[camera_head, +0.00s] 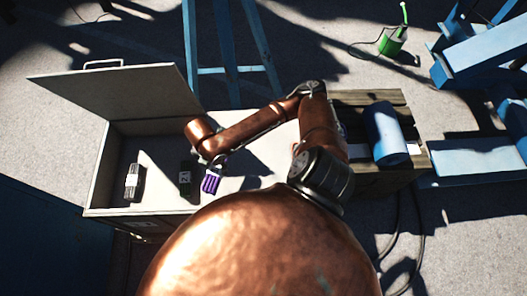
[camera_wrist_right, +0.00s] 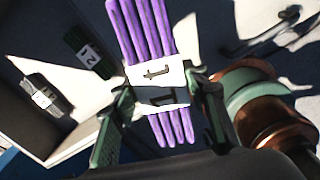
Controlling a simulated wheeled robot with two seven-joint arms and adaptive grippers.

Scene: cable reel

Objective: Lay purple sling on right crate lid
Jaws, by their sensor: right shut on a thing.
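The purple sling (camera_head: 211,182) is a folded bundle with a white label band, hanging over the open pale box (camera_head: 94,190). My right gripper (camera_head: 213,160) is shut on it; in the right wrist view the gripper's fingers (camera_wrist_right: 166,88) hold both sides of the label, and purple strands (camera_wrist_right: 142,30) stick out at both ends. Whether the sling touches the box floor is unclear. To the right, a slatted wooden top (camera_head: 368,97), which looks like the right crate lid, is partly hidden by my arm. My left gripper is not in view.
A dark labelled bundle (camera_head: 185,176) and a grey one (camera_head: 133,182) lie in the box. The box's raised lid (camera_head: 115,92) stands behind. A blue cylinder (camera_head: 384,132) lies on the slats.

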